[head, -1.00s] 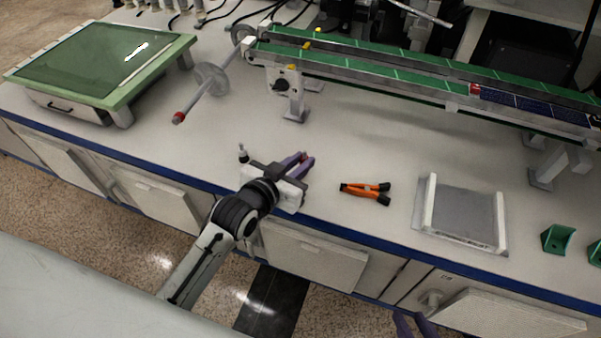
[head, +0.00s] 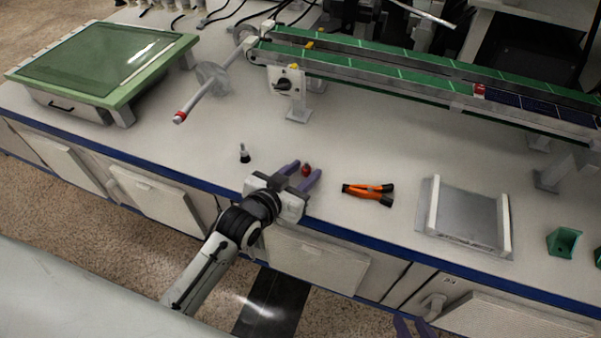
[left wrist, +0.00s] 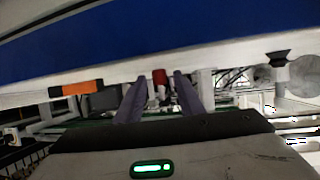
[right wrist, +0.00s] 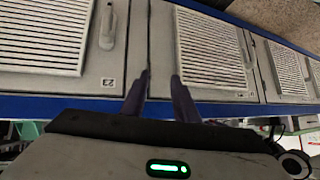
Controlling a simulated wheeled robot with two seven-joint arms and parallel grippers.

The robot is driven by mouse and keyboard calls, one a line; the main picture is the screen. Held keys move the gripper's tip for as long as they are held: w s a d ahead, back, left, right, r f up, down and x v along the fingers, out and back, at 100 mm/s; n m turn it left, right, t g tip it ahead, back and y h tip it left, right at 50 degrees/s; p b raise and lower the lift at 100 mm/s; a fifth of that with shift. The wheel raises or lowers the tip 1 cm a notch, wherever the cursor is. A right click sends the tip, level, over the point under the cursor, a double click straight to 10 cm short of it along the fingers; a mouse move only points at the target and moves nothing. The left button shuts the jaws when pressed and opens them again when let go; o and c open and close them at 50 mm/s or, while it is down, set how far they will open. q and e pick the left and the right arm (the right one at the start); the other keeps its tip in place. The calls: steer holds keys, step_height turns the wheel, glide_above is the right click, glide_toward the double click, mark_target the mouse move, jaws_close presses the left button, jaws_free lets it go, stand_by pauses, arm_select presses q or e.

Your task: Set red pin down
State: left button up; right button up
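The red pin (head: 306,169) is on the bench top near the front edge, at the fingertips of my left gripper (head: 302,173). In the left wrist view the red pin (left wrist: 159,77) shows between the two purple fingers, with a gap on both sides. My left gripper (left wrist: 157,82) is open there and holds nothing. Whether the pin stands upright is hard to tell. My right gripper (right wrist: 160,80) is open and empty in front of the cabinet doors; only its fingertips (head: 412,326) show at the bottom of the head view.
Orange-handled pliers (head: 368,192) lie right of the pin. A small black-based tool (head: 244,154) stands to the left. A grey tray (head: 432,205) and a green bracket (head: 563,241) are further right. The conveyor (head: 380,82) runs behind. Bench is clear behind the pin.

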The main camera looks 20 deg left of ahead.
arm_select(q)
steer(key=shift+r, duration=0.2)
steer(key=p+v, duration=0.3)
steer(key=v, duration=0.9)
steer(key=s+d+f+g, duration=0.3)
steer(key=s+f+g, duration=0.1)
steer(key=s+f, duration=0.7)
steer(key=shift+s+g, duration=0.3)
steer(key=shift+s, duration=0.75)
steer(key=shift+r, duration=0.1)
